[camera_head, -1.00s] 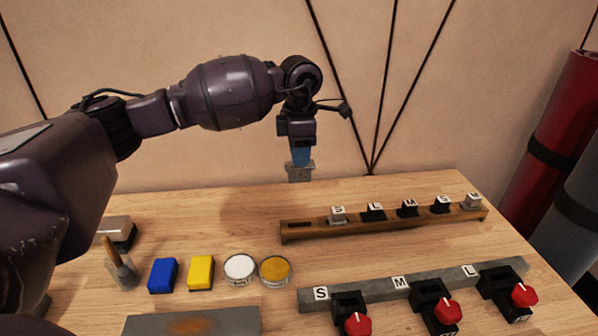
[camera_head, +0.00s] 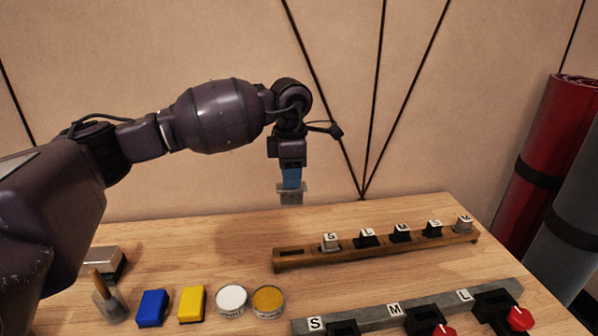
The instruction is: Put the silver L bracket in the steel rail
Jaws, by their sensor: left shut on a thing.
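My left gripper (camera_head: 291,184) is shut on a small silver-grey piece (camera_head: 291,196), taken to be the silver L bracket. It hangs in the air behind the table's back edge in the picture, above and left of the wooden rack. No letter on it can be read. The steel rail (camera_head: 366,314) lies at the front right, marked S, M and L from left to right. Black clamps with red knobs sit along its front, and the lower ones are cut off by the frame. My right gripper is not in view.
The wooden rack (camera_head: 293,263) has an empty slot at its left end and several lettered silver and black brackets. At the front left are a brush (camera_head: 108,299), blue block (camera_head: 152,308), yellow block (camera_head: 192,304), white tin (camera_head: 231,299) and yellow tin (camera_head: 267,301).

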